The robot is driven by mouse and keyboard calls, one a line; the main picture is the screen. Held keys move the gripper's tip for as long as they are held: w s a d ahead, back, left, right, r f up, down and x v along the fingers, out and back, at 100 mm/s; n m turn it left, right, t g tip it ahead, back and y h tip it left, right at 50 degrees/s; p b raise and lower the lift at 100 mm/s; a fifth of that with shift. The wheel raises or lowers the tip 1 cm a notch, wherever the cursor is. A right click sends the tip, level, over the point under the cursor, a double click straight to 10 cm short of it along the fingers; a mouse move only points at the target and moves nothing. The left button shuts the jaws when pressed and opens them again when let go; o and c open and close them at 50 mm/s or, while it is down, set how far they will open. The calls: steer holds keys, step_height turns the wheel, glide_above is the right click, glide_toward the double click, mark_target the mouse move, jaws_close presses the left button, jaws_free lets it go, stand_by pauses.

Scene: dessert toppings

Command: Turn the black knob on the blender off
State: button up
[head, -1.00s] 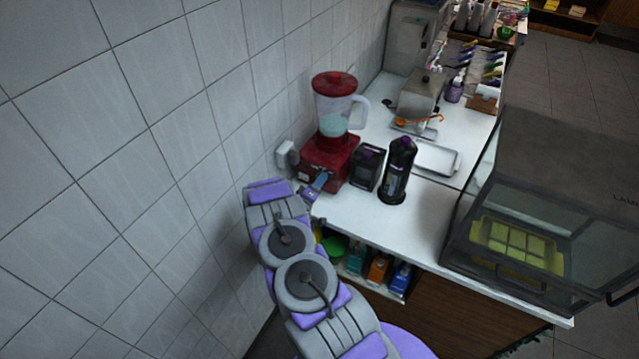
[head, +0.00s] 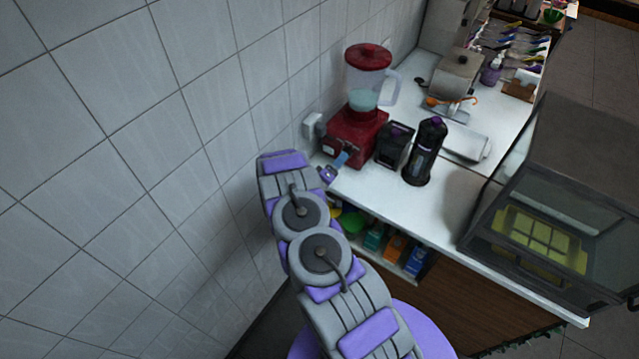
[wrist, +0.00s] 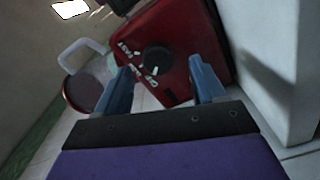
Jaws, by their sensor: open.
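The red blender (head: 354,132) stands on the white counter against the tiled wall, with a clear jug, a red lid and pale liquid inside. Its black knob (wrist: 156,61) shows on the red base (wrist: 172,27) in the wrist view, with white lettering around it. The knob lies between and beyond the two blue fingers of my gripper (wrist: 163,82), nearer the left finger. My gripper is open and empty.
A dark box-shaped container (head: 395,145) and a tall black bottle (head: 427,150) stand just right of the blender. A wall socket box (head: 313,125) is close on its left. A glass display case (head: 545,190) stands at the right. Shelves with packages (head: 395,247) lie below the counter.

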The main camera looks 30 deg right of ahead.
steer(key=v, duration=1.4)
steer(key=shift+w, duration=0.15)
